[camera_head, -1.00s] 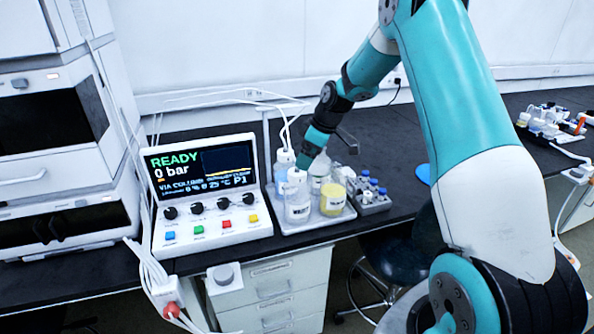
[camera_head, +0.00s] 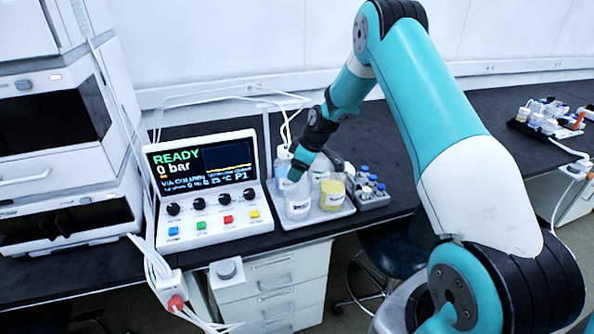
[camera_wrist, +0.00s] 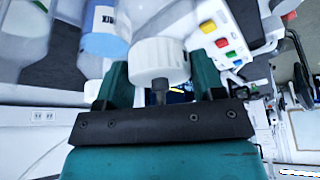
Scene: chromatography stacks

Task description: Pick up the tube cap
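The tube cap (camera_wrist: 158,62) is white and ribbed. In the wrist view it lies between the fingertips of my gripper (camera_wrist: 160,75). The two teal fingers stand apart, one on each side of it, and I see no clear grip on it. In the head view my gripper (camera_head: 299,170) is low over a clear labelled bottle (camera_head: 297,203) on the tray, and it hides the cap there. A bottle of blue liquid (camera_wrist: 104,38) stands close to the left finger in the wrist view.
A rack with blue-capped vials (camera_head: 375,200) is farther right. The control box (camera_head: 207,192) with coloured buttons is close on the left. Thin white tubing hangs behind the bottles.

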